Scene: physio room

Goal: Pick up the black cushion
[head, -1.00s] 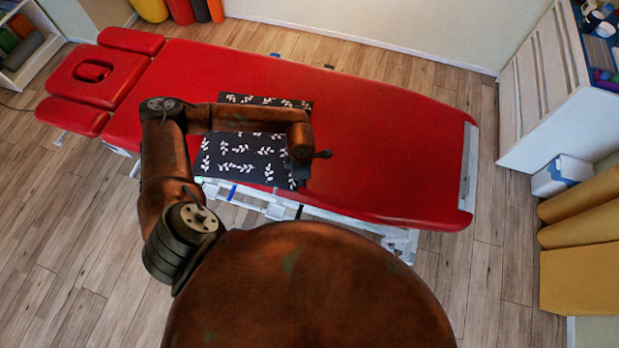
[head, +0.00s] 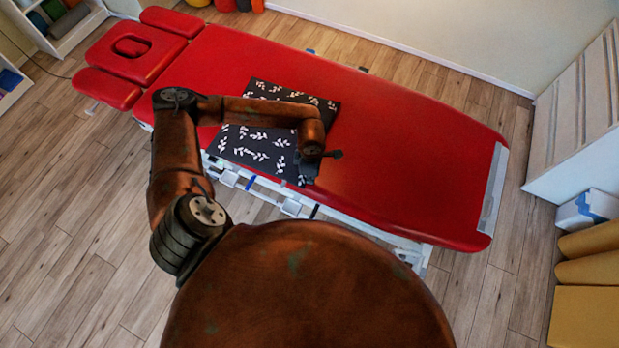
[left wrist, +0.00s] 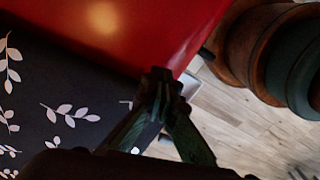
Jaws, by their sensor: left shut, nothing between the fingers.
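The black cushion (head: 258,147), printed with white leaf sprigs, lies flat on the red treatment table (head: 400,145), near its front edge. My left forearm crosses above the cushion and hides its middle. My left gripper (head: 306,178) is at the cushion's right front corner, shut and empty. In the left wrist view, the cushion (left wrist: 45,95) fills the left side, and the shut fingertips (left wrist: 160,76) show beside its edge, over the red table top (left wrist: 125,30). I cannot tell whether the fingers touch the cushion. My right gripper is not in view.
The table's face-hole headrest (head: 133,62) is at upper left. A white cabinet (head: 578,110) stands at right, with a white box (head: 580,212) and yellow mats (head: 590,270) nearby. A white shelf (head: 75,30) is at upper left. Wood floor (head: 70,250) is clear at left.

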